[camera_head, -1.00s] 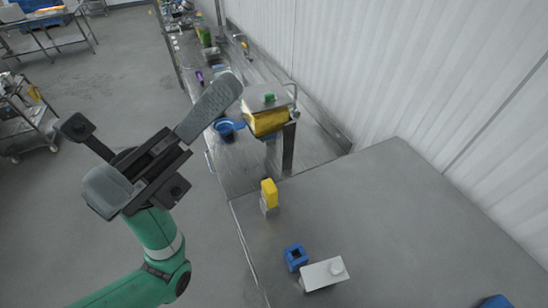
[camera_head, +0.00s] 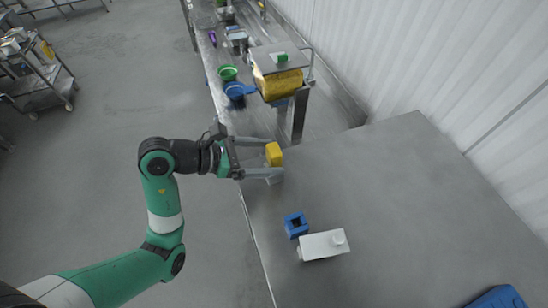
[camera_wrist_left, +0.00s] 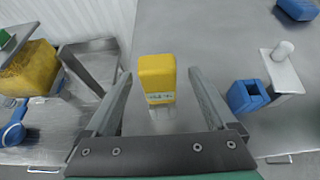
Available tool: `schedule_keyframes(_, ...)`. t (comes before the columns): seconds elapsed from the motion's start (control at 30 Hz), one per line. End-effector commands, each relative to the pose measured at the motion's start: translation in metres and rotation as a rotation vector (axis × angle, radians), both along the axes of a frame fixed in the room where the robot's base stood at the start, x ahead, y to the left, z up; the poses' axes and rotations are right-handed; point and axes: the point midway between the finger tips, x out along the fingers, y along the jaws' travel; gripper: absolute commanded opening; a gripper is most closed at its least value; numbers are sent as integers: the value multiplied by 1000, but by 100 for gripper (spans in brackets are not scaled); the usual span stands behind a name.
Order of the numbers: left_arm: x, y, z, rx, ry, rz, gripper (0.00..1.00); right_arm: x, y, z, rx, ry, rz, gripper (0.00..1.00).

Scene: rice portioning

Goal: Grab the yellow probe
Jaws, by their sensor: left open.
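The yellow probe (camera_head: 273,154) stands upright in a small grey holder near the left edge of the steel table. My left gripper (camera_head: 272,158) is open, with its fingers on either side of the probe. In the left wrist view the yellow probe (camera_wrist_left: 157,78) shows between the two grey fingers (camera_wrist_left: 158,95), with visible gaps to both. Small dark lettering shows low on its near face. My right gripper is not in view.
On the steel table (camera_head: 390,200) a blue square holder (camera_head: 296,225) and a white box with a round knob (camera_head: 323,245) stand nearby. A yellow-bodied dispenser (camera_head: 282,83) and blue bowl (camera_head: 236,91) are beyond. The table's middle is clear.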

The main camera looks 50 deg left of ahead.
Motion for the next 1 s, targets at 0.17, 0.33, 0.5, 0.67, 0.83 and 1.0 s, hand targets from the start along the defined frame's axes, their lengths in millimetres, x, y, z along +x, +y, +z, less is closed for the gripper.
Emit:
schedule_keyframes(0.17,5,-2,-3,0,0,0,90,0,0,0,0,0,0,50)
schedule_keyframes(0.33,26,-9,-18,-3,3,-3,90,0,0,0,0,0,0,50)
schedule_keyframes(0.5,43,-16,-27,0,0,-1,90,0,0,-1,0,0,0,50)
schedule_keyframes(0.67,45,-15,-28,1,-2,1,90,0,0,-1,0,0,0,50)
schedule_keyframes(0.83,44,-15,-28,0,-1,1,70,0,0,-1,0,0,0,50)
schedule_keyframes(1.0,44,-15,-28,0,-1,1,40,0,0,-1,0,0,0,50)
